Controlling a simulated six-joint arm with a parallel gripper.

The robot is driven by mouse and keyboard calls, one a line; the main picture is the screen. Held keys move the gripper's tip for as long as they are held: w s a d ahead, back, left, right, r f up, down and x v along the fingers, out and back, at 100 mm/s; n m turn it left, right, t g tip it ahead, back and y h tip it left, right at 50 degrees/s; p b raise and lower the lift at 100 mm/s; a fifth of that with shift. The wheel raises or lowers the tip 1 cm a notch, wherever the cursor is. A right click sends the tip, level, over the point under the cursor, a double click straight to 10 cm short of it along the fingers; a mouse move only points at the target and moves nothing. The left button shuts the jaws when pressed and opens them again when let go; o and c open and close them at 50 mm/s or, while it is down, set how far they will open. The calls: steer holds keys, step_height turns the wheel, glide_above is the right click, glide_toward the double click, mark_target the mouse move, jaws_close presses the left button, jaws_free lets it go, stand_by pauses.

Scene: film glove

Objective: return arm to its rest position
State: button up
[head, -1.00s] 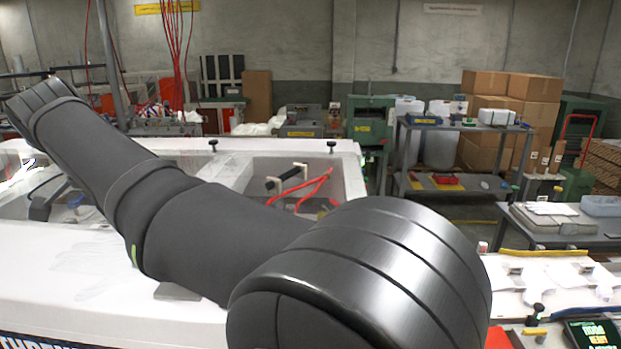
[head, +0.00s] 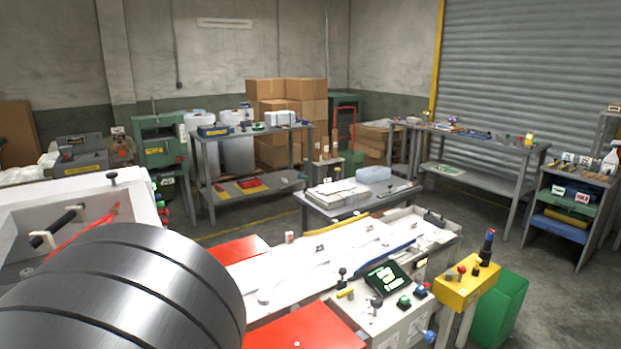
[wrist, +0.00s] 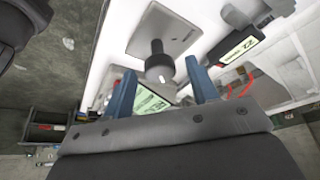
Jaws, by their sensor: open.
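My gripper (wrist: 162,100) shows in the wrist view, with its two blue fingers apart and nothing between them. Beyond the fingers is a white machine surface with a grey metal plate (wrist: 180,30) and a dark knob (wrist: 158,62). I cannot tell how far the fingertips are from it. In the head view only a thick dark link of my own arm shows at the lower left; my gripper is out of that view.
A white machine (head: 85,195) with a black handle (head: 55,228) is at the left. A white work surface (head: 290,262), red panels and a control box with a small screen (head: 388,278) are in front. A yellow button stand (head: 468,285) is at right. Open floor lies beyond.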

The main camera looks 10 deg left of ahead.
steer(key=v, duration=0.8)
steer(key=shift+m, duration=0.3)
steer(key=x, duration=0.7)
steer(key=shift+w+f, duration=0.15)
steer(key=shift+f, duration=0.2)
steer(key=n+y, duration=0.1)
steer(key=n, duration=0.3)
steer(key=shift+d+f, duration=0.1)
steer(key=shift+d, duration=0.05)
steer(key=n+y, duration=0.1)
steer(key=n, duration=0.1)
steer(key=n+g+y, duration=0.1)
steer(key=n, duration=0.2)
steer(key=shift+w+d, duration=0.1)
steer(key=shift+w, duration=0.05)
steer(key=n+g, duration=0.1)
steer(key=n, duration=0.1)
steer(key=n+y, duration=0.1)
steer(key=n, duration=0.2)
steer(key=shift+w+d+g, duration=0.1)
steer(key=shift+w+g, duration=0.05)
steer(key=shift+g, duration=0.25)
steer(key=n, duration=0.2)
steer(key=n+g, duration=0.1)
steer(key=n, duration=0.1)
steer(key=shift+w+g, duration=0.15)
steer(key=shift+g, duration=0.15)
steer(key=shift+v, duration=2.8)
steer(key=shift+o, duration=0.4)
steer(key=shift+f, duration=0.1)
